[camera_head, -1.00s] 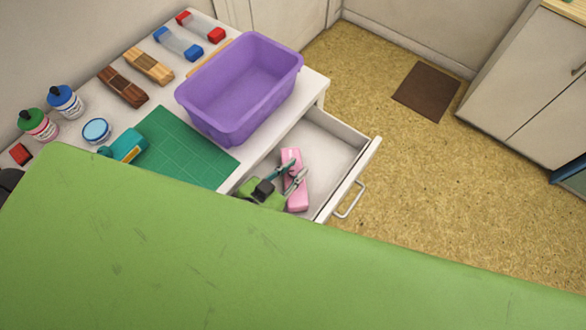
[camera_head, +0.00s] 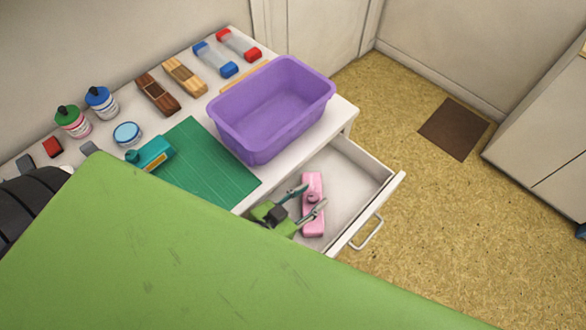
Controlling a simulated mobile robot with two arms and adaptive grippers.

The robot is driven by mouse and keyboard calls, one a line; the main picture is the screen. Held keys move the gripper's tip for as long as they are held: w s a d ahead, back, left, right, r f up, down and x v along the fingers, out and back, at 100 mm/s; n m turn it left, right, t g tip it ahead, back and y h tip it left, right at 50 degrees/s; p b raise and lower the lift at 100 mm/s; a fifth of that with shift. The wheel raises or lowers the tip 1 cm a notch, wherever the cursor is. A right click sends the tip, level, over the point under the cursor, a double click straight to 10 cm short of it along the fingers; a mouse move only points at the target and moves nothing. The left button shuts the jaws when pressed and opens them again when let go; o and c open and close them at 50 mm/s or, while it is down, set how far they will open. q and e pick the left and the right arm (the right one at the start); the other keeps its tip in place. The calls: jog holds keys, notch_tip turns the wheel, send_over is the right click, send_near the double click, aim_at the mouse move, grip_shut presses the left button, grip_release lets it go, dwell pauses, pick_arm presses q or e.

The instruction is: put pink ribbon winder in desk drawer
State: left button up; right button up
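The pink ribbon winder (camera_head: 313,184) lies inside the open desk drawer (camera_head: 352,186), near the drawer's left side. My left gripper (camera_head: 312,197) is over the drawer, with its fingers spread apart. One fingertip is beside the winder's left edge and the other crosses over its middle. I cannot tell whether they touch it. The large green surface in front hides the gripper's arm and the drawer's near corner. My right gripper is not in view.
On the white desk (camera_head: 345,112) are a purple bin (camera_head: 270,112), a green cutting mat (camera_head: 205,165), a teal tape dispenser (camera_head: 150,154), ink bottles (camera_head: 101,102) and several small items along the back. The drawer's right part is empty. Open floor (camera_head: 440,210) lies to the right.

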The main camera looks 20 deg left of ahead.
pick_arm(q)
jog(key=v, duration=1)
jog(key=shift+s, duration=0.2)
jog(key=shift+a+r, duration=0.1)
jog(key=shift+r, duration=0.05)
